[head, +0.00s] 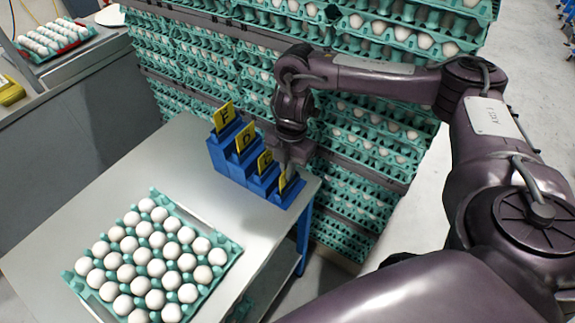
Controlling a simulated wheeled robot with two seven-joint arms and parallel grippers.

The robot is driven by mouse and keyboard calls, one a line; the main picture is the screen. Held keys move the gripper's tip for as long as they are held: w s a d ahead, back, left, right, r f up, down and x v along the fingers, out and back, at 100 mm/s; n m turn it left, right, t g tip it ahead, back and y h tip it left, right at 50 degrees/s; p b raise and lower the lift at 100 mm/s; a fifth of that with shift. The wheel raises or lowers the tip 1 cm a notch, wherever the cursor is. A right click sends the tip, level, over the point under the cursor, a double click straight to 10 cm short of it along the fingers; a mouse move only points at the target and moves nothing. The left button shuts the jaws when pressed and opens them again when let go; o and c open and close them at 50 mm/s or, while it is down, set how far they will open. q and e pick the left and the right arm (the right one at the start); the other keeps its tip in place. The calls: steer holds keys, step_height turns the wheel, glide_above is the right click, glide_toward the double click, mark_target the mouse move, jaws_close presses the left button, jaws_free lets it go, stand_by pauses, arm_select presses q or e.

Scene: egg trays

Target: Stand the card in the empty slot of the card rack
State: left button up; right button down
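The blue card rack (226,158) is a row of stepped blocks at the back right of the table, descending toward the right. Yellow cards marked F (224,116) and D (245,140) stand in its higher slots, and another card (265,161) stands in the step below. My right gripper (287,176) points down at the lowest, rightmost step. A yellow card (283,184) shows there, partly hidden behind a finger. I cannot tell whether the fingers grip it or how deep it sits in the slot. My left gripper is out of view.
A teal egg tray (232,250) full of white eggs lies on the front of the grey table (165,165). Tall stacks of egg trays (200,62) rise close behind the rack. The table between tray and rack is clear.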

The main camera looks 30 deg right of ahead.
steer(key=shift+f, duration=0.4)
steer(key=c, duration=1.6)
jaws_free()
steer(key=shift+o, duration=0.2)
steer(key=r, duration=0.2)
steer(key=r+p, duration=0.1)
steer(key=r, duration=0.2)
steer(key=r+p, duration=0.1)
steer(key=r, duration=0.1)
steer(key=shift+w+d+r, duration=0.15)
steer(key=shift+d+r, duration=0.2)
steer(key=shift+d, duration=0.05)
